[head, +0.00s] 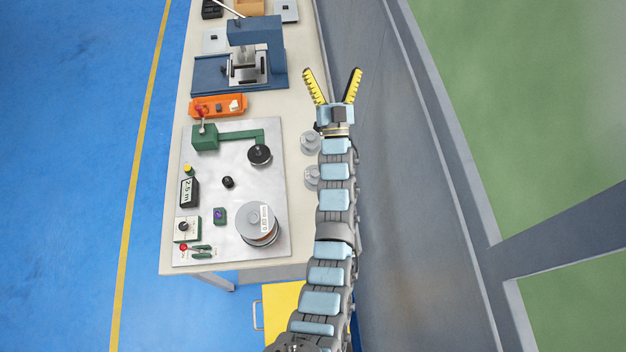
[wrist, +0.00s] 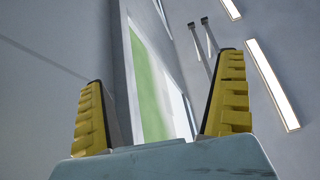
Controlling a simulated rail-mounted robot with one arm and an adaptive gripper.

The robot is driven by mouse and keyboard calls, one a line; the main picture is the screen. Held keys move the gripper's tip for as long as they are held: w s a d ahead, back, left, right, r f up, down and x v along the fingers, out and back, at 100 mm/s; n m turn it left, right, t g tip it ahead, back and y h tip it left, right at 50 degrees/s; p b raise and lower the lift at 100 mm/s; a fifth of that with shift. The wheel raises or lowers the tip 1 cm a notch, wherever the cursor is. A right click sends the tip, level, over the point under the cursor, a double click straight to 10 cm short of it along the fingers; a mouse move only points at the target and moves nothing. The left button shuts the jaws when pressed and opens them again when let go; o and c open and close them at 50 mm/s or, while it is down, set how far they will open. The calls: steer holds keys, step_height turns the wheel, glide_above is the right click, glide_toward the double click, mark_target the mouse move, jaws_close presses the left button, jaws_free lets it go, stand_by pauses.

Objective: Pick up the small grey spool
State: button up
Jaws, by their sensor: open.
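Two small grey spool-like pieces stand at the bench's right edge in the head view, one farther (head: 309,142) and one nearer (head: 312,177). My arm partly covers both, and I cannot tell for sure which is the small grey spool. My gripper (head: 333,80) is open and empty, beyond both pieces and just right of the bench edge, fingers pointing away. In the wrist view my gripper (wrist: 162,80) shows its two yellow ribbed fingers spread wide with nothing between them. No spool shows in the wrist view.
A metal plate (head: 225,165) on the bench carries a large labelled spool (head: 258,225), a black spool (head: 260,154) and controls. Beyond it are an orange tray (head: 219,106) and a blue press (head: 255,32). A grey wall runs along the right. A yellow surface (head: 283,305) sits below the bench's near end.

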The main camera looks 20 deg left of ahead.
steer(key=w+a+m+g+h+b, duration=0.3)
steer(key=w+a+m+h+b, duration=0.35)
steer(key=w, duration=0.85)
steer(key=m+g+h+b, duration=0.4)
steer(key=m+g+b, duration=0.9)
steer(key=g, duration=0.6)
glide_above(315, 173)
step_height(315, 173, down, 30)
steer(key=r, duration=0.1)
steer(key=shift+n, duration=0.35)
step_height(315, 173, down, 11)
steer(key=shift+f+b, duration=0.1)
steer(key=shift+b, duration=0.8)
steer(key=shift+w+a+f+b, duration=0.1)
steer(key=shift+f+b, duration=0.2)
steer(key=shift+f, duration=1.3)
steer(key=shift+w+f+b, duration=0.1)
steer(key=shift+f+b, duration=0.2)
steer(key=shift+f, duration=1.3)
